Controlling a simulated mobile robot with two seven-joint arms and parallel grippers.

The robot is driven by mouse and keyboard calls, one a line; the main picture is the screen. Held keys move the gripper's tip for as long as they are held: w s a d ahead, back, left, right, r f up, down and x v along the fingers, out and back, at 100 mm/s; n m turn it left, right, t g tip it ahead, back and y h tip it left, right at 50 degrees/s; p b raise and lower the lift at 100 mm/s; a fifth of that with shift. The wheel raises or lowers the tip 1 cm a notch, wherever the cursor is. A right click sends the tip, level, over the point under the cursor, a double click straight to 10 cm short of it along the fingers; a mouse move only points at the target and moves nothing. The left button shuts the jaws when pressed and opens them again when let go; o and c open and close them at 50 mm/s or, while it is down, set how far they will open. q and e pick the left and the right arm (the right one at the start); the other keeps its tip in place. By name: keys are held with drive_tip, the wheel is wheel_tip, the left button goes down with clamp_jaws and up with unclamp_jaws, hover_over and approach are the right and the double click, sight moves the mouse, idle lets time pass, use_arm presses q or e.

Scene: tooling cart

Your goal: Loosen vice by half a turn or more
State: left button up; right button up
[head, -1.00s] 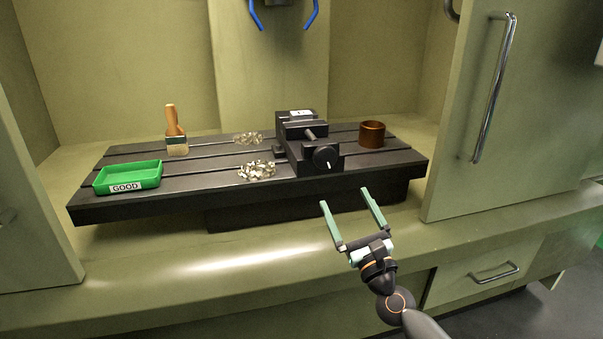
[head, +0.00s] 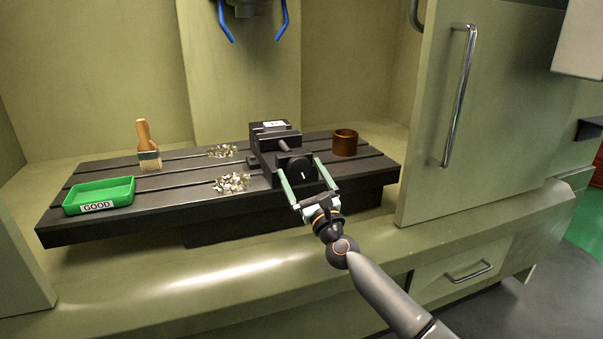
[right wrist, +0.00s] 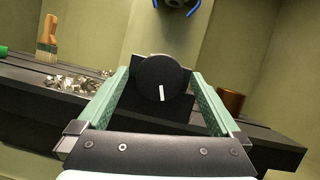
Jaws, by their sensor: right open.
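The black vice (head: 270,138) stands on the slotted table. Its round black knob (head: 300,168) faces me and has a white mark pointing down, slightly to the right in the head view. In the right wrist view the knob (right wrist: 161,78) is centred between the fingers, its white mark near the lower middle. My right gripper (head: 299,165) is open, its two green fingers on either side of the knob. I cannot tell whether they touch it. My left gripper is not in view.
A green tray labelled GOOD (head: 120,188), a brush (head: 147,145), metal chips (head: 231,183) and a brown cup (head: 345,143) are on the black table (head: 110,220). A cabinet door with a handle (head: 460,95) stands at right.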

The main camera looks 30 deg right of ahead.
drive_tip(key=shift+w, duration=0.15)
drive_tip(key=c, duration=1.4)
